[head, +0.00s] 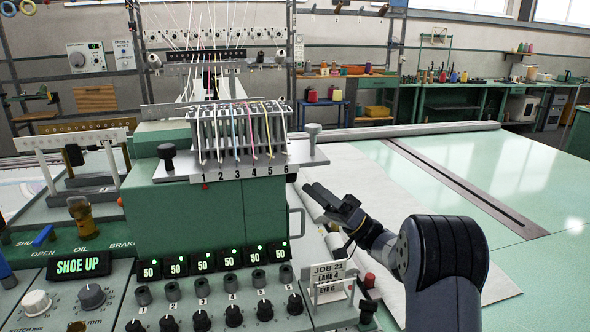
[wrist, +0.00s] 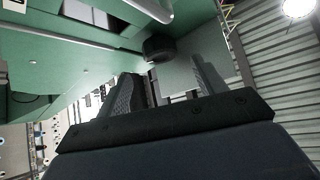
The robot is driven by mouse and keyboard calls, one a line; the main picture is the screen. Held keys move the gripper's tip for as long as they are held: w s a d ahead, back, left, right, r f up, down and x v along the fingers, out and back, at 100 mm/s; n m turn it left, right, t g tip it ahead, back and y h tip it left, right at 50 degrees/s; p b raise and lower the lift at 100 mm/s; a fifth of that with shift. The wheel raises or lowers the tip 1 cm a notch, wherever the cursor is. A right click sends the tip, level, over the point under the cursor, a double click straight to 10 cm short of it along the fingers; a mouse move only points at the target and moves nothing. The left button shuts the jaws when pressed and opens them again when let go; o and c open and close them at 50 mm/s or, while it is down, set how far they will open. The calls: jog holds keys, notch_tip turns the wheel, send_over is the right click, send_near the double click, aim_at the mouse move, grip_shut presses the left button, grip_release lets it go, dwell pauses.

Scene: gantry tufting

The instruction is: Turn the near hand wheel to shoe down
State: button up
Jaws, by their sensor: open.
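A green tufting machine head (head: 210,220) stands left of my gripper (head: 318,202). My gripper is open and empty, its fingers pointing left toward the head's right side. In the wrist view, a black round knob (wrist: 160,47) is ahead of my gripper (wrist: 165,70), apart from the fingers and beside green panels. It may be the near hand wheel; I cannot tell for sure. In the head view, no hand wheel shows clearly on that side. A display (head: 83,265) at the lower left reads "SHOE UP".
A grey bar handle (head: 298,226) is on the head's right side. A "JOB 21" card (head: 328,280) stands on the console below my gripper. Knobs and "50" readouts line the console. A green table (head: 500,180) with pale cloth extends to the right.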

aim_at(295, 174)
jog(key=p+x, duration=0.1)
jog(key=x, duration=0.5)
jog(key=shift+w+a+r, duration=0.1)
jog(key=shift+a+r, duration=0.15)
jog(key=shift+r, duration=0.05)
jog(key=c, duration=1)
